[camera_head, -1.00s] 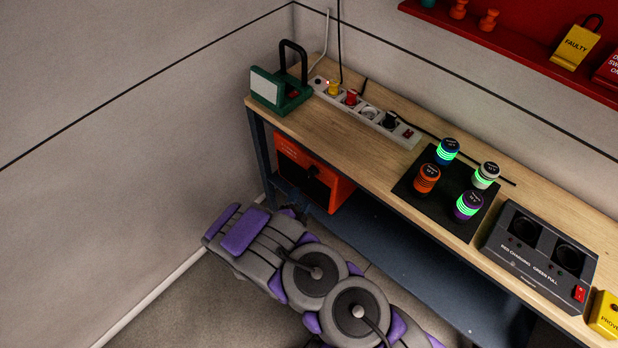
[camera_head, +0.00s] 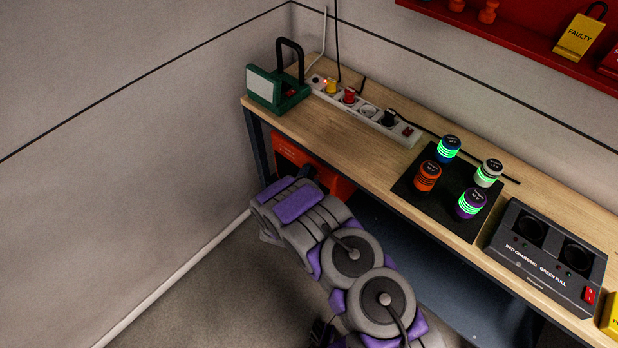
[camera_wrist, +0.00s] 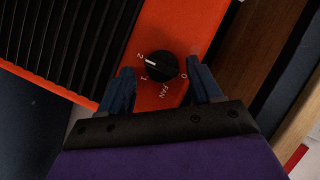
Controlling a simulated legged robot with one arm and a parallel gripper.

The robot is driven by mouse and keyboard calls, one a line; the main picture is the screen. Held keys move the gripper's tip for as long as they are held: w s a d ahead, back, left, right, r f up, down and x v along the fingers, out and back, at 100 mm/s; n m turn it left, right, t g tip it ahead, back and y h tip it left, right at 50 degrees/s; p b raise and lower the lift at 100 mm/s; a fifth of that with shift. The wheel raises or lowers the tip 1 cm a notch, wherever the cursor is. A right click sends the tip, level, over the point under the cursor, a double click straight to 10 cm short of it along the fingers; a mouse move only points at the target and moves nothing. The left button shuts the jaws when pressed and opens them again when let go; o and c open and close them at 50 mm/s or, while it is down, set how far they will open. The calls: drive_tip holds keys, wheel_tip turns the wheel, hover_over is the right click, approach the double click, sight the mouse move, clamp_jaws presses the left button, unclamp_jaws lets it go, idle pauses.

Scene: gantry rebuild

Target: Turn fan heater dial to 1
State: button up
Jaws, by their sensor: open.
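The fan heater (camera_head: 340,184) is an orange box on the shelf under the workbench, partly hidden behind my arm in the head view. In the wrist view its orange front panel (camera_wrist: 212,18) carries a black dial (camera_wrist: 161,66) with a white pointer line. My gripper (camera_wrist: 161,82) is open, with one blue finger on each side of the dial's lower part. I cannot tell whether the fingers touch it.
The heater's black grille (camera_wrist: 65,40) is at upper left in the wrist view. The wooden bench top (camera_head: 325,128) overhangs the heater. It bears a green lamp (camera_head: 278,88), a power strip (camera_head: 365,112), several battery cylinders and a black charger (camera_head: 545,258). The floor at left is clear.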

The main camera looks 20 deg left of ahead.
drive_tip(key=shift+a, duration=0.1)
drive_tip(key=shift+a+f, duration=0.1)
drive_tip(key=shift+a, duration=0.15)
drive_tip(key=c, duration=0.4)
drive_tip(key=shift+d, duration=0.15)
drive_tip(key=c, duration=0.6)
drive_tip(key=shift+c, duration=0.2)
drive_tip(key=shift+d+n+g+p, duration=0.1)
drive_tip(key=shift+n+g+p, duration=0.25)
drive_tip(key=shift+p, duration=0.25)
